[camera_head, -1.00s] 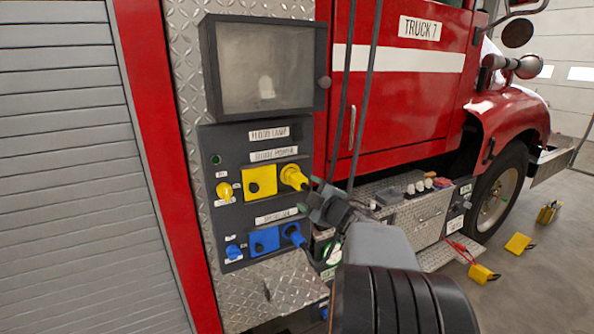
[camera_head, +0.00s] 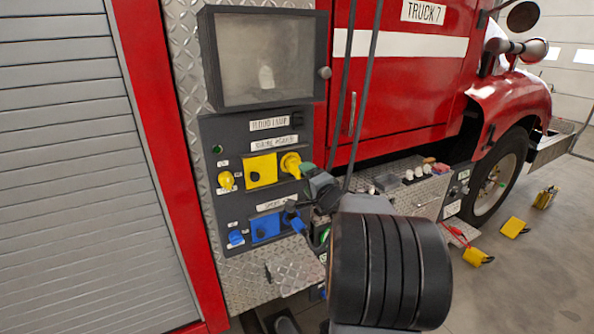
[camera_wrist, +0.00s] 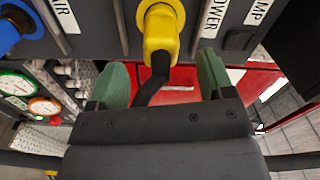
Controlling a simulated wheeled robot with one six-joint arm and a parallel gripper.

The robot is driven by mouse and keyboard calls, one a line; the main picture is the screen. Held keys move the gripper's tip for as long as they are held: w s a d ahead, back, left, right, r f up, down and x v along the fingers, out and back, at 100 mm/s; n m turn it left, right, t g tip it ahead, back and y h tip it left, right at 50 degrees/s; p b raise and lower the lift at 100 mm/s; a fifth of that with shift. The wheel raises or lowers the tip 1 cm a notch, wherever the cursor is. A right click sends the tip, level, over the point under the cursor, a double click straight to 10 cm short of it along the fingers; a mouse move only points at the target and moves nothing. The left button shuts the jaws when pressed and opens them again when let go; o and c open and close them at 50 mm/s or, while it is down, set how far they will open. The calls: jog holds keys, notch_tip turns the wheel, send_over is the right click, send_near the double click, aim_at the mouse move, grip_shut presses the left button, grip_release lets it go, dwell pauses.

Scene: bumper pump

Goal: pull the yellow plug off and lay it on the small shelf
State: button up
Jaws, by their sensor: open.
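The yellow plug (camera_head: 290,162) sits in the yellow socket on the dark panel, with a black cable running from its end. In the wrist view the plug (camera_wrist: 160,32) is just ahead, and its cable passes between the fingers. My gripper (camera_head: 299,186) is open, with its green finger pads (camera_wrist: 163,80) apart on either side of the cable. The fingertips appear short of the plug's body and not touching it. A small diamond-plate shelf (camera_head: 296,273) juts out below the panel and looks bare; my arm stands close to its right.
A blue plug (camera_head: 296,223) sits in its socket just below the yellow one and also shows in the wrist view (camera_wrist: 12,32). Dark hoses (camera_head: 361,90) hang right of the panel. A glazed box (camera_head: 264,60) projects above it.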

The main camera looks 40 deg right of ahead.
jog(key=shift+m, duration=1.3)
